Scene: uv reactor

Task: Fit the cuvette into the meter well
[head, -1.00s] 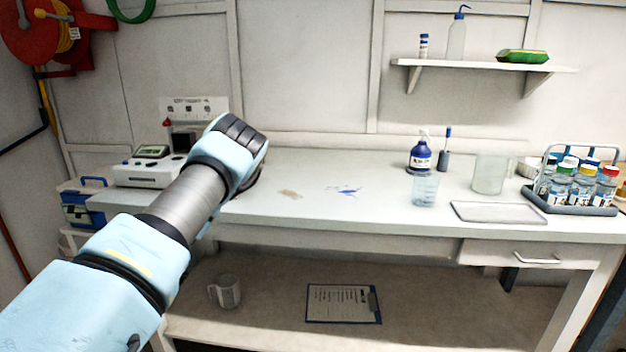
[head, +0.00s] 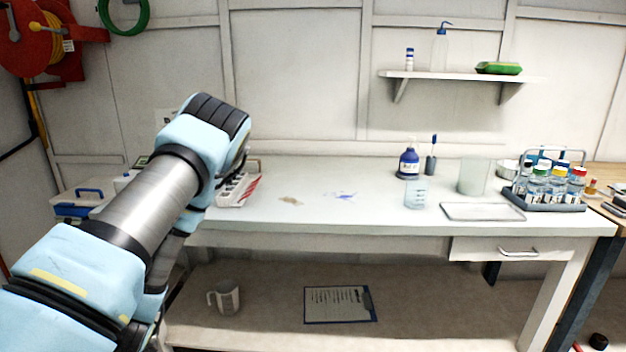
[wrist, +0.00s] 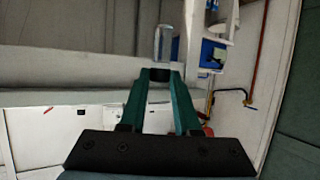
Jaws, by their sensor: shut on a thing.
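In the wrist view my gripper (wrist: 160,75) has its green fingers shut on a small clear cuvette (wrist: 163,45), which sticks out beyond the fingertips. The cuvette is clear of other things as far as that view shows. In the head view my arm hides the gripper and cuvette. The white meter (head: 124,180) stands at the left end of the bench, mostly hidden behind my arm; only a bit of its edge shows. Its well is not visible.
A white slotted holder (head: 237,190) with red marks sits right of my arm on the bench (head: 320,215). A blue and white box (head: 78,203) is at far left. A beaker (head: 415,194), blue bottle (head: 409,162) and bottle rack (head: 555,205) stand right.

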